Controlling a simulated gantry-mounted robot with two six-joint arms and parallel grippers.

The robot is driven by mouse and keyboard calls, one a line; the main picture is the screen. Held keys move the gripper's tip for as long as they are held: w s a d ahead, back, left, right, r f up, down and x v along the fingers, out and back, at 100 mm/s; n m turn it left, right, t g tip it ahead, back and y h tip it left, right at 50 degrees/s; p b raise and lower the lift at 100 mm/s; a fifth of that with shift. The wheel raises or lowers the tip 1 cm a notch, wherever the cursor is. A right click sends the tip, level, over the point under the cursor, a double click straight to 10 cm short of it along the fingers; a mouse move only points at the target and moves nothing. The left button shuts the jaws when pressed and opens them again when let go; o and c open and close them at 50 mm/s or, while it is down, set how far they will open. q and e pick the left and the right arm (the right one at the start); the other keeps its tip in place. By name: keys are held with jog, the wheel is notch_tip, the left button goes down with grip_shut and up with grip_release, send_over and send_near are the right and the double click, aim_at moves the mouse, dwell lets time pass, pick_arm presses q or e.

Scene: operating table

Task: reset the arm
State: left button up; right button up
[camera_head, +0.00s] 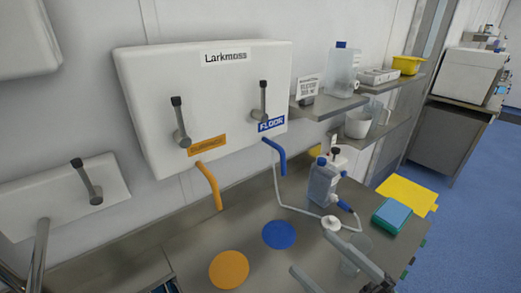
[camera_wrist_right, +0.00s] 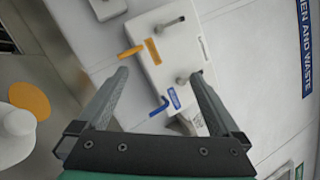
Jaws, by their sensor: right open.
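My right gripper (camera_head: 312,252) comes in at the bottom of the head view, over the steel counter (camera_head: 262,202). Its two fingers are spread apart with nothing between them. In the right wrist view the open gripper (camera_wrist_right: 160,73) faces the white wall dispenser with its levers and spouts. A clear beaker (camera_head: 357,245) stands close behind the fingers in the head view, partly covered by them; I cannot tell whether they touch. My left gripper is not in view.
An orange disc (camera_head: 229,269) and a blue disc (camera_head: 279,235) lie on the counter. A blue-tinted bottle (camera_head: 323,185) with a hose stands behind the gripper. A green-blue box (camera_head: 391,216) and yellow cloth (camera_head: 408,193) lie right. The white dispenser (camera_head: 220,90) hangs above.

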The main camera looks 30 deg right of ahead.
jog(key=a+r+n+t+y+p, duration=0.15)
jog(key=a+r+n, duration=0.5)
jog(key=r, duration=0.75)
jog(key=a+r+n+t+y, duration=0.2)
jog(key=a+r+n, duration=0.1)
jog(key=r+n, duration=0.85)
jog(key=d+r+t+h, duration=0.45)
jog(key=d+h, duration=0.25)
jog(key=h, duration=0.4)
notch_tip(320, 180, up, 38)
jog(key=n+p, duration=0.1)
jog(key=p, duration=3.6)
jog(key=shift+w+g+p, duration=0.2)
jog(key=shift+g+p, duration=0.1)
jog(key=shift+p, duration=0.1)
jog(key=shift+y, duration=0.25)
